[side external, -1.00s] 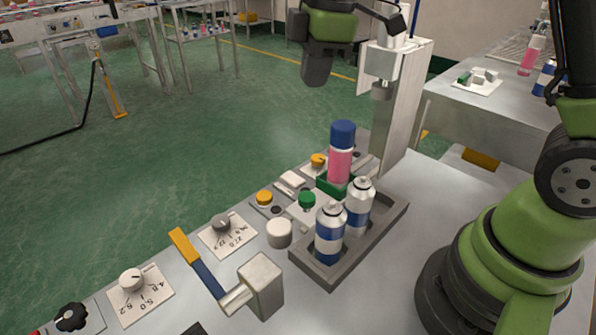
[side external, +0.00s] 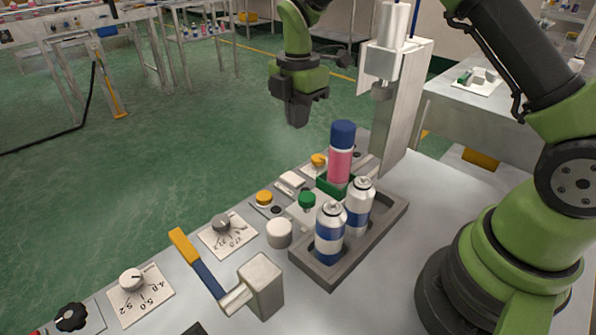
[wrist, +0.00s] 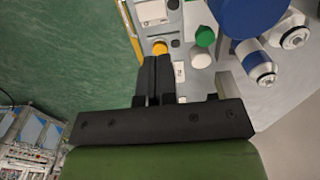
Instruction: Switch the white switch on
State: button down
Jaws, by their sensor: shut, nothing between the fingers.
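The white switch (side external: 291,181) is a small flat rocker on the bench panel, between two yellow buttons in the side view. It also shows at the top edge of the wrist view (wrist: 152,12), partly cut off. Which way it is tipped is too small to tell. My gripper (side external: 297,124) hangs above the panel, pointing down, apart from the switch. In the wrist view its fingers (wrist: 157,62) are together and empty, with their tips just below a yellow button (wrist: 160,48) in the picture.
A green button (side external: 307,199) and a white round knob (side external: 279,233) are near the switch. A grey tray (side external: 399,212) holds blue-white cans (side external: 330,235); a pink can with a blue cap (side external: 342,150) stands behind. A metal column (side external: 404,110) rises at the back. A blue-and-yellow lever (side external: 205,275) is in front.

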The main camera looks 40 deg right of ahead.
aim_at(293, 178)
notch_tip(293, 178, down, 13)
jog(key=shift+f, duration=0.1)
dwell(0.3)
jog(key=shift+s+f, duration=0.1)
jog(key=shift+f, duration=0.15)
jog(key=shift+w+r, duration=0.4)
jog(key=shift+w, duration=0.35)
notch_tip(293, 178, up, 14)
jog(key=w, duration=0.2)
jog(key=shift+w, duration=0.35)
